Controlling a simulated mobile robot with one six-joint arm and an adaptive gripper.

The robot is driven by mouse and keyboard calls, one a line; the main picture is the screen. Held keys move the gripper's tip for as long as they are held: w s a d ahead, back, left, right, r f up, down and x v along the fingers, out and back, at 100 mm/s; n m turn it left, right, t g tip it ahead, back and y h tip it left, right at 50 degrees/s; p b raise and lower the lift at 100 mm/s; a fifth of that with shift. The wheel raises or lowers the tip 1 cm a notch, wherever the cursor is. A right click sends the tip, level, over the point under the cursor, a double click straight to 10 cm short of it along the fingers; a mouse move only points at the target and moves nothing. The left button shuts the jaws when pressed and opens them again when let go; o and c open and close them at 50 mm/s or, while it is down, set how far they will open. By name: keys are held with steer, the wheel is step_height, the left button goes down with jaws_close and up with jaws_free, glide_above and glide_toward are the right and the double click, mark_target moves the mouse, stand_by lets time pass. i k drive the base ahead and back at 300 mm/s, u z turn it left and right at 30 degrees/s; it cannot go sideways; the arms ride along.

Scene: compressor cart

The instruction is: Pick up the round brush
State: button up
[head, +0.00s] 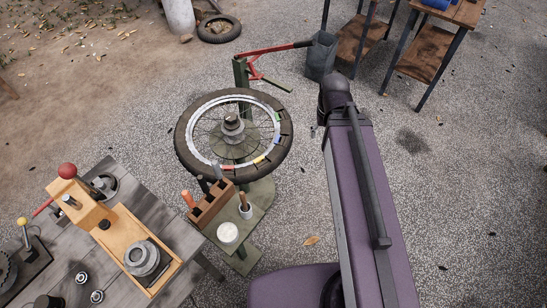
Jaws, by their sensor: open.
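A small upright item (245,208) with a pale base and a dark upper part stands on the green shelf (246,262) below the wheel; it may be the round brush, but it is too small to tell. A white round pot (228,233) stands to its left. A brown wooden holder (210,204) with an orange-handled tool (188,199) is just behind them. My purple arm reaches up the right side of the picture.
A spoked wheel with a black tyre (283,152) lies flat on a green stand above the shelf. A grey workbench (112,262) with wooden fixtures and metal parts is at lower left. Wooden tables (424,57) and a dark bucket (321,57) stand behind. Gravel ground is open between.

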mark_target(242, 195)
steer(key=z, duration=0.55)
steer(key=k, duration=0.9)
steer(key=u, duration=0.55)
